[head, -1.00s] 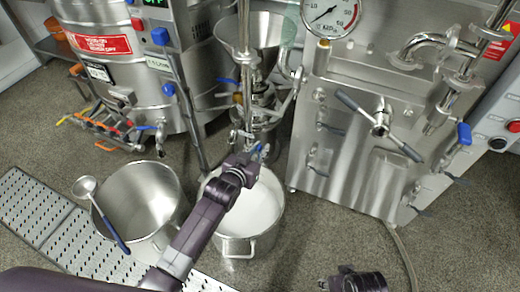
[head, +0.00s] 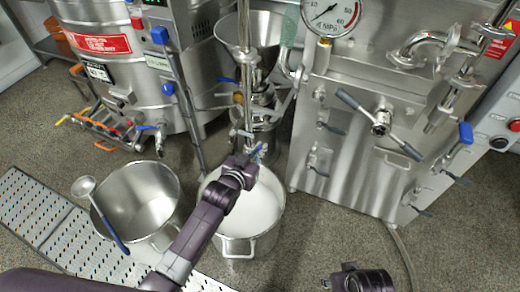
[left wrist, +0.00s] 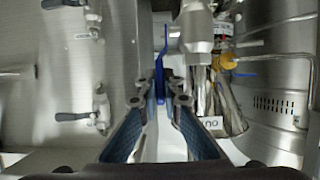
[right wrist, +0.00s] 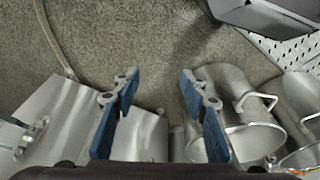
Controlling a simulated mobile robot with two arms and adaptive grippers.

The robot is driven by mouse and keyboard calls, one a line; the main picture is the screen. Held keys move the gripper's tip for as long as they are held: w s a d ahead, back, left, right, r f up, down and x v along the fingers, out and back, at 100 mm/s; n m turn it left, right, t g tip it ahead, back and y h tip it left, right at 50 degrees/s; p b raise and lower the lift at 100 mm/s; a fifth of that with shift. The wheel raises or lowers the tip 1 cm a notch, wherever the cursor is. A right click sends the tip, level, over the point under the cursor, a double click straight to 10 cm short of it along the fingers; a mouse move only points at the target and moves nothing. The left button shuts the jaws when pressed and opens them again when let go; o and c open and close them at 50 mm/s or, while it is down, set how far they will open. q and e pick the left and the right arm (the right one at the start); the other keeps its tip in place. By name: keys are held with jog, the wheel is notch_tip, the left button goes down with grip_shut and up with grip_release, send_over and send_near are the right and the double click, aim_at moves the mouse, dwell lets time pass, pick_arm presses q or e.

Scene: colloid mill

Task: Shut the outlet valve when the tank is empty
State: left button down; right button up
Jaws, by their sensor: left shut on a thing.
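My left gripper (head: 257,153) is at the vertical pipe of the colloid mill, above the pot of white liquid (head: 265,207). In the left wrist view its fingers (left wrist: 160,98) are shut on a narrow blue valve handle (left wrist: 159,72), upright between them. A label with partly readable letters (left wrist: 212,123) is beside it. The mill's steel funnel (head: 267,27) stands above; its inside is only partly visible, so I cannot tell whether it is empty. My right gripper (right wrist: 162,95) is open and empty, fingers wide apart over the floor.
An empty-looking steel pot (head: 135,195) with a blue-handled ladle (head: 100,215) stands on the left by a perforated metal ramp (head: 25,205). A steel machine with a pressure gauge (head: 328,14) stands on the right. A steel tank (head: 110,75) is at the left back.

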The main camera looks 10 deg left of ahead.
jog(key=w+b+v, duration=0.2)
jog(key=b+v, duration=0.1)
jog(key=v, duration=0.8)
jog(key=w+a+r+t+y+b, duration=0.1)
jog(key=w+a+r+t+b, duration=0.3)
jog(key=w, duration=0.4)
jog(key=w+a+r+t+y+b, duration=0.2)
jog(key=w+r+t, duration=0.35)
jog(key=w, duration=0.25)
pick_arm(q)
jog(key=shift+s+a+f+t+h+b, duration=0.15)
jog(key=shift+s+f+t+h+b, duration=0.35)
jog(key=shift+t, duration=0.55)
jog(key=shift+s+a+f+t+h+b, duration=0.25)
jog(key=shift+s+t+b, duration=0.35)
jog(key=shift+t, duration=0.4)
jog(key=shift+s+a+f+t+h+b, duration=0.1)
jog(key=shift+s+f+t+h+b, duration=0.3)
jog(key=shift+t, duration=0.65)
pick_arm(e)
notch_tip(320, 180, up, 19)
jog(key=a+n+t+y, duration=0.1)
jog(key=a+t+y, duration=0.1)
jog(key=t, duration=0.8)
jog(key=shift+w+y, duration=0.2)
jog(key=shift+y, duration=0.3)
jog(key=shift+a+r+t, duration=0.1)
jog(key=shift+r+t, duration=0.05)
jog(key=shift+t, duration=0.1)
